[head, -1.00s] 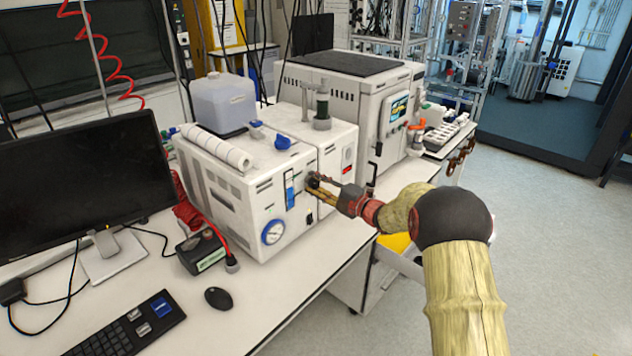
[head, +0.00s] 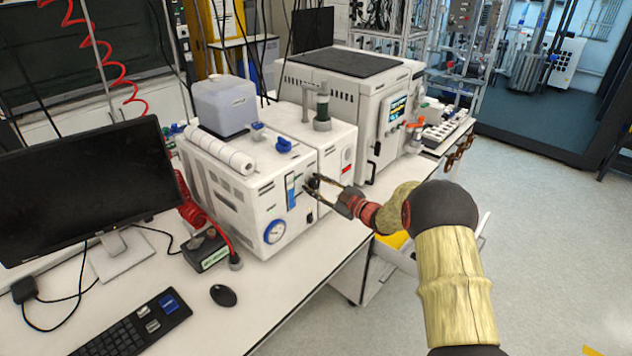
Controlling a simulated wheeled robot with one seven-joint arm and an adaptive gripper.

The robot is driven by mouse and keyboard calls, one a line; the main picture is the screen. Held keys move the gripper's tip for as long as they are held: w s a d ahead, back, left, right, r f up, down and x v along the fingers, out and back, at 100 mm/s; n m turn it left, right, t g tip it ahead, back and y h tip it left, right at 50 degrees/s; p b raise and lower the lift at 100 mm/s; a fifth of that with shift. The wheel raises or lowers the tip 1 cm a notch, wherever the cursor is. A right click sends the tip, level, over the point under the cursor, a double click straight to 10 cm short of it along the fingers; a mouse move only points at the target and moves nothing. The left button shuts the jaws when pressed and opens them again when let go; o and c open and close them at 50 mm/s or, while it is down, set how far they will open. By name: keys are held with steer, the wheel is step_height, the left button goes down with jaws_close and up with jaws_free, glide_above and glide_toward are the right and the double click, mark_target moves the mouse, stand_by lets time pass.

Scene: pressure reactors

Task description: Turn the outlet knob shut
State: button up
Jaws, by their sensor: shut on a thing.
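The outlet knob (head: 315,183) is a small dark knob on the front face of the white pressure unit (head: 235,210), near its right edge. My gripper (head: 314,187) reaches it from the right. Its two thin fingers stand one above the other, with their tips at the knob, and the gripper is shut on it. The fingertips partly hide the knob, and its exact angle is too small to tell. A blue vertical flow gauge (head: 291,191) and a round blue-rimmed dial (head: 275,232) are on the same face, left of the knob.
A larger white machine (head: 345,110) stands behind at the right. A monitor (head: 85,190), keyboard (head: 130,325) and mouse (head: 223,295) occupy the left of the bench. An open drawer (head: 400,250) lies below my arm. The floor at right is clear.

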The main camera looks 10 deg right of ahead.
steer(key=shift+f+m+p, duration=0.1)
steer(key=shift+m+p, duration=0.3)
steer(key=shift+m, duration=0.5)
steer(key=o, duration=1)
steer(key=shift+o, duration=0.8)
steer(key=shift+d, duration=0.1)
steer(key=v, duration=1.2)
